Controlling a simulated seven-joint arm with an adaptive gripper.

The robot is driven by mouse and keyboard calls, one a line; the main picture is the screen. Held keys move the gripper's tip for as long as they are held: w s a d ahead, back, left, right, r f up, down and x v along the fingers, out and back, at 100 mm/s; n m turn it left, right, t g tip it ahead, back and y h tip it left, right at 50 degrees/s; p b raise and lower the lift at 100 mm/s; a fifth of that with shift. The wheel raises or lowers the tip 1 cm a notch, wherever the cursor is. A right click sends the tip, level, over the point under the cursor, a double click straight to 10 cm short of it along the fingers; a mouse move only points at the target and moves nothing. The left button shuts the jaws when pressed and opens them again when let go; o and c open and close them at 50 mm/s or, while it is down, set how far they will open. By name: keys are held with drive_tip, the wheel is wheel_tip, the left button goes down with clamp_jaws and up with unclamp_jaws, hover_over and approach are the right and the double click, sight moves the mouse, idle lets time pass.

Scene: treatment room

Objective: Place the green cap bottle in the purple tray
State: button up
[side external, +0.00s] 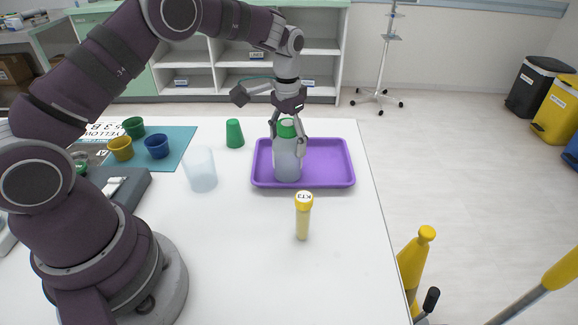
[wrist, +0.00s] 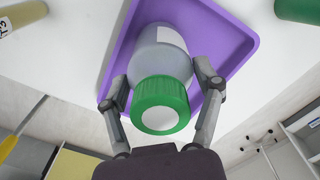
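The green cap bottle (side external: 287,166) has a pale grey-blue body and a ribbed green cap. It is upright inside the outline of the purple tray (side external: 330,165), left of the tray's middle. I cannot tell whether its base touches the tray floor. My gripper (side external: 287,143) points down over the bottle, with one finger on each side of it just below the cap. In the wrist view the fingers of my gripper (wrist: 162,80) press close against the bottle (wrist: 162,50), and the purple tray (wrist: 225,38) lies behind it.
A yellow-capped tube (side external: 303,218) stands in front of the tray. The table's right front is clear.

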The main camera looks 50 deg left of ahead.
sight(280, 151)
drive_tip(key=o, duration=0.3)
wheel_tip(280, 151, up, 12)
drive_tip(key=shift+f, duration=0.25)
drive_tip(key=shift+s+r, duration=0.1)
drive_tip(key=shift+r, duration=0.55)
drive_tip(key=s+d+r+t, duration=0.2)
drive_tip(key=s+r+t, duration=0.1)
drive_tip(key=s+r, duration=0.4)
drive_tip(key=s+f+t, duration=0.1)
drive_tip(key=s, duration=0.2)
drive_tip(key=s+f, duration=0.2)
drive_tip(key=s, duration=0.2)
drive_tip(key=s+d+f+t, duration=0.1)
drive_tip(key=s+f, duration=0.1)
drive_tip(key=s, duration=0.1)
drive_tip(key=shift+s+d+f+t, duration=0.1)
drive_tip(key=shift+s+f+t, duration=0.15)
drive_tip(key=shift+s+t, duration=0.05)
